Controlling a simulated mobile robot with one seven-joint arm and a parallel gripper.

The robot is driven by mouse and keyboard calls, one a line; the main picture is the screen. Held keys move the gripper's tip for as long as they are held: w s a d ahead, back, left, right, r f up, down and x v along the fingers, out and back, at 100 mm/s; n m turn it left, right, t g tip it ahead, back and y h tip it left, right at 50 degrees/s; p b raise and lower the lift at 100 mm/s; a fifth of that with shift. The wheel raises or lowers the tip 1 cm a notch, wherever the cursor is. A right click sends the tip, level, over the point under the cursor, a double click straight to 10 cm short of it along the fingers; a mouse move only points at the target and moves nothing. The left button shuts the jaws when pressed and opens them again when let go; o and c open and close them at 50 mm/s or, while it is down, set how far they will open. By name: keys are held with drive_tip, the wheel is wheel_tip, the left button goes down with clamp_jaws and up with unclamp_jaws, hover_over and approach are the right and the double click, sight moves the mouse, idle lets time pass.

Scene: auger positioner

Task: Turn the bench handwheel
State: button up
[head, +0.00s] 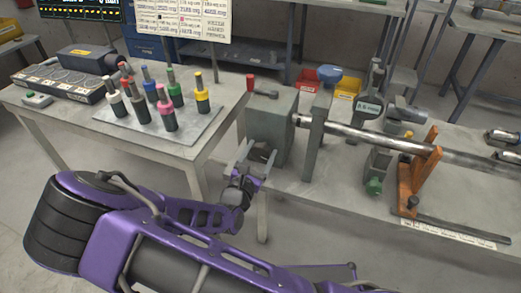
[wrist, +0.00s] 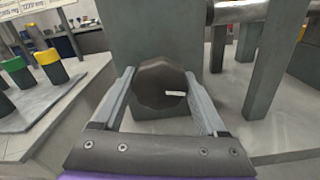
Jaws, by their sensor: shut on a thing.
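The bench handwheel (wrist: 155,80) is a dark, many-sided knob with a short white mark on its face right of centre. It sits on the front of a grey block (head: 283,112) at the left end of the bench (head: 330,189). My gripper (wrist: 160,84) faces it with one finger on each side, shut on it. In the head view my gripper (head: 257,155) reaches up to the block's front and the wheel is mostly hidden.
A steel shaft (head: 345,130) runs right from the block past a grey upright plate (head: 317,135) and an orange bracket (head: 415,172). A side table at left holds a board (head: 180,128) with several colour-banded bottles.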

drive_tip(key=m, duration=0.4)
drive_tip(key=shift+m, duration=0.3)
drive_tip(key=shift+m+b, duration=0.75)
drive_tip(key=shift+m, duration=1.55)
drive_tip(key=o, duration=1.3)
drive_tip(key=shift+s, duration=0.1)
drive_tip(key=v, duration=1.7)
